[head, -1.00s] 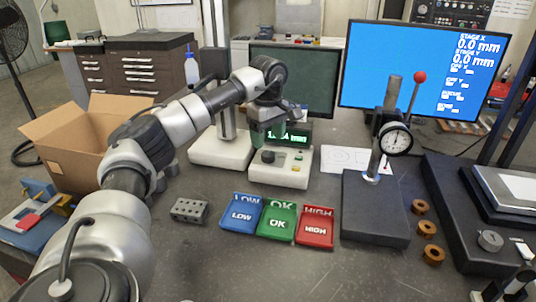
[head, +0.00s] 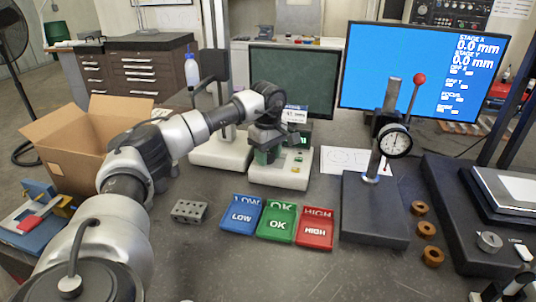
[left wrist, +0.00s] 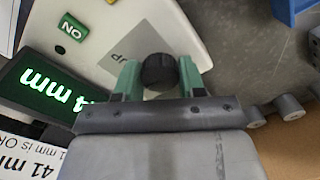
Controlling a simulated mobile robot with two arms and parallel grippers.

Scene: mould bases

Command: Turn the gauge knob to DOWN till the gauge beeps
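The gauge (head: 293,178) is a pale box with a green-lit display, partly hidden by my left arm in the head view. In the left wrist view the display (left wrist: 50,95) reads upside down, ending in "4 mm", its first digits not clear. The dark round knob (left wrist: 159,72) shows between the green fingertips of my left gripper (left wrist: 160,76), one on each side; firm contact is not visible. The DOWN marking is not seen. My right gripper (head: 505,285) is partly visible at bottom right, its opening unclear.
A card (left wrist: 35,155) reading "41 mm is OK" is by the display. Blue LOW (head: 241,214), green OK (head: 278,222) and red HIGH (head: 315,228) trays lie in front of the gauge. A dial stand (head: 375,215) is to the right, a holed block (head: 189,211) to the left.

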